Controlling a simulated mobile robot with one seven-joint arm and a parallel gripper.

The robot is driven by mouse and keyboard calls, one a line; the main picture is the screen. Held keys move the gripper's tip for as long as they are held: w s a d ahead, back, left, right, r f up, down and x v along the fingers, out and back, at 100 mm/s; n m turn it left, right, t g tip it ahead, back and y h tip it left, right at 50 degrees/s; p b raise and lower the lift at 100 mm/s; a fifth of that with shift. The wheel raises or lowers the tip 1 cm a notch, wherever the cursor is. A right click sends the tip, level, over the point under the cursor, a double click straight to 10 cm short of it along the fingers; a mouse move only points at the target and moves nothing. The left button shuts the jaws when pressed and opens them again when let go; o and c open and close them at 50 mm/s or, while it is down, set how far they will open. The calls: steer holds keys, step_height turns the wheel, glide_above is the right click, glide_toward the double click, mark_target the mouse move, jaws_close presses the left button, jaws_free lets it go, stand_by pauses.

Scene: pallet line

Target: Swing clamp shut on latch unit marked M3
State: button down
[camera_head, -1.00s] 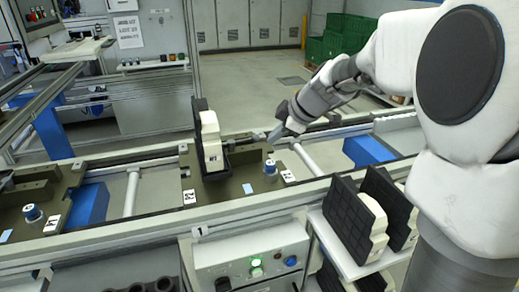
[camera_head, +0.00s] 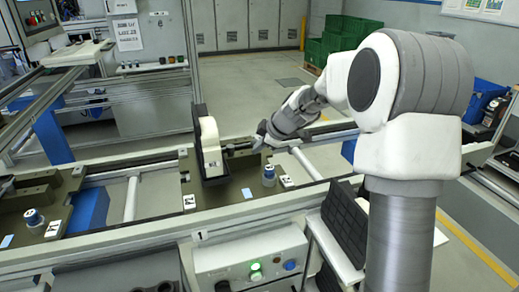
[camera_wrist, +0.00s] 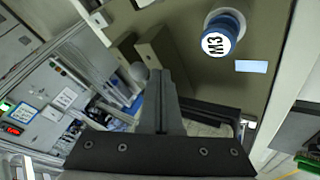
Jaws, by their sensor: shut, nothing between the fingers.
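In the wrist view a round cap with a blue rim (camera_wrist: 224,35) bears the mark M3 and is upper right of my fingers. It appears to be the white-and-blue cap (camera_head: 269,174) on the middle pallet plate (camera_head: 222,197) in the head view. A dark lever (camera_head: 240,147) extends between a pale block and my gripper (camera_head: 260,136); I cannot tell whether they touch. My gripper shows shut and empty in the wrist view (camera_wrist: 160,76). A grey ball knob (camera_wrist: 138,72) appears just left of the fingertips; contact is unclear.
The pale block (camera_head: 209,143) stands against an upright black plate (camera_head: 199,121) on the pallet. A second capped unit (camera_head: 34,218) is at left. The front rail and a control box (camera_head: 250,262) lie nearer.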

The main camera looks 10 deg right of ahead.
steer(key=shift+w, duration=0.2)
steer(key=shift+w, duration=0.1)
steer(key=shift+w+d+f+n+b, duration=0.25)
steer(key=shift+w+b, duration=0.2)
steer(key=shift+b, duration=0.65)
steer(key=shift+w+r+y+b, duration=0.1)
steer(key=shift+w+y+b, duration=0.15)
steer(key=shift+b, duration=0.2)
steer(key=shift+w+d+r+b, duration=0.15)
steer(key=shift+r+b, duration=0.2)
steer(key=shift+r, duration=0.15)
